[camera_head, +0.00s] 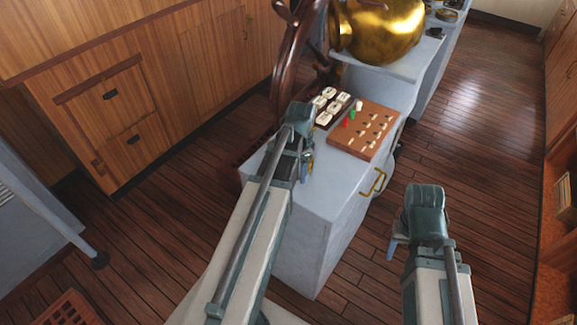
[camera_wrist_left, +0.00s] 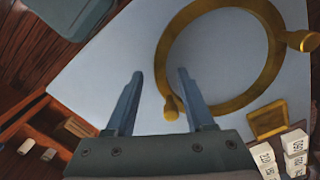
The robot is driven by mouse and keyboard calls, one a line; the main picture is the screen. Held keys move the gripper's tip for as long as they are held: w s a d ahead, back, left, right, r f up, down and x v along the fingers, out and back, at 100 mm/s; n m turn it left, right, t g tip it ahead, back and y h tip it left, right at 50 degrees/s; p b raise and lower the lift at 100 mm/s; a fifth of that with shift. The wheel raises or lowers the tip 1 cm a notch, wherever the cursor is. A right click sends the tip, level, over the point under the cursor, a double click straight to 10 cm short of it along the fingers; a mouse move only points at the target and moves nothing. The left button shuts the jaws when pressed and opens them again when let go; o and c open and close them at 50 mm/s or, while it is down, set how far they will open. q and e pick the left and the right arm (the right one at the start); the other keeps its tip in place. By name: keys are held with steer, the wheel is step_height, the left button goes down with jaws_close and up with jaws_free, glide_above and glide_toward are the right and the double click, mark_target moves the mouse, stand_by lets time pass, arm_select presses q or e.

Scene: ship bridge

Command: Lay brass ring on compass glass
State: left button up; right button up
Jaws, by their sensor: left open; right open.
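The brass ring (camera_wrist_left: 273,50) lies flat on the pale grey cabinet top in the left wrist view. It has knobs on its rim, and one knob (camera_wrist_left: 172,107) shows between my left fingers. My left gripper (camera_wrist_left: 158,75) is open at the ring's left edge; one finger overlaps the band in the picture, and I cannot tell whether they touch. In the head view my left gripper (camera_head: 306,163) hides the ring. My right gripper (camera_head: 393,247) is open and empty beside the cabinet. A large round brass body (camera_head: 385,35) stands behind; I cannot make out the compass glass.
A wooden pegboard (camera_head: 364,147) with red, green and white pegs sits on the cabinet top (camera_head: 335,183), beside white lettered blocks (camera_head: 323,103). A dark wooden wheel (camera_head: 296,50) rises behind. Brass handles (camera_head: 374,182) project from the cabinet side. The floor at right is clear.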

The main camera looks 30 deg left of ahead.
arm_select(q)
steer(key=shift+f, duration=0.25)
jaws_close()
stand_by(1.3)
